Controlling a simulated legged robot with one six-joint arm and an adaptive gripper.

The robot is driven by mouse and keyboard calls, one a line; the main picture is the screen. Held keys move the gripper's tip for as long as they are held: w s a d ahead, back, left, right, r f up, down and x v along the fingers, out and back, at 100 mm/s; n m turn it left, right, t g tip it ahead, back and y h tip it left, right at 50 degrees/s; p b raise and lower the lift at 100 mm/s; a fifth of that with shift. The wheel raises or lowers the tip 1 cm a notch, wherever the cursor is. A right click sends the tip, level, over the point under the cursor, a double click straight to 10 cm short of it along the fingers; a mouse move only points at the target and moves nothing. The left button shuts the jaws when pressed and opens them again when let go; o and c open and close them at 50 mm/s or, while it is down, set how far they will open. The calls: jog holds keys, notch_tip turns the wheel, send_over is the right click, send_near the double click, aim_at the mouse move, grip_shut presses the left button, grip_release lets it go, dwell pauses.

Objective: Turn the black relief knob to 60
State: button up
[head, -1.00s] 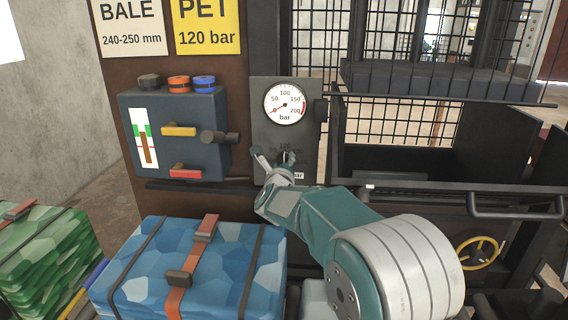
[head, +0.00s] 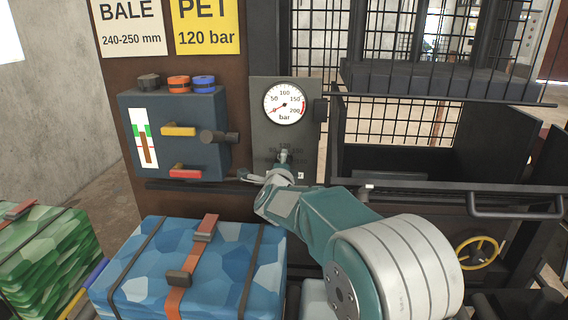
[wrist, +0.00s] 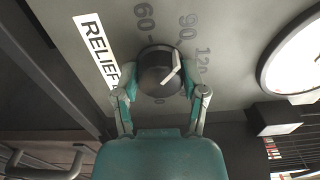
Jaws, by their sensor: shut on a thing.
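The black relief knob (wrist: 158,72) sits on a grey panel in the wrist view, beside a white RELIEF label (wrist: 98,50). My gripper (wrist: 160,82) has one finger on each side of the knob and is shut on it. The knob's white pointer mark shows on its right part and leans toward the 90 side; its exact reading is unclear. The numbers 60, 90 and 120 are printed around it. In the head view my gripper (head: 268,168) is at the lower part of the gauge panel (head: 262,135) and mostly hides the knob.
A round pressure gauge (head: 285,103) is above the knob, its needle near the low end. A dark control box (head: 195,105) with yellow and red levers is to the left. A blue strapped bale (head: 250,262) lies below, and a black handle (head: 515,208) projects at right.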

jog(key=n, duration=0.5)
jog(key=shift+a+f+n, duration=0.1)
jog(key=shift+f+n, duration=0.25)
jog(key=shift+n, duration=0.05)
jog(key=shift+f+n, duration=0.15)
jog(key=shift+n, duration=2.05)
jog(key=o, duration=1.1)
jog(key=shift+a, duration=0.1)
jog(key=shift+o, duration=0.2)
jog(key=shift+r, duration=0.2)
jog(key=shift+s, duration=0.1)
jog(key=s, duration=1.1)
jog(key=shift+s+a, duration=0.2)
jog(key=shift+s, duration=0.2)
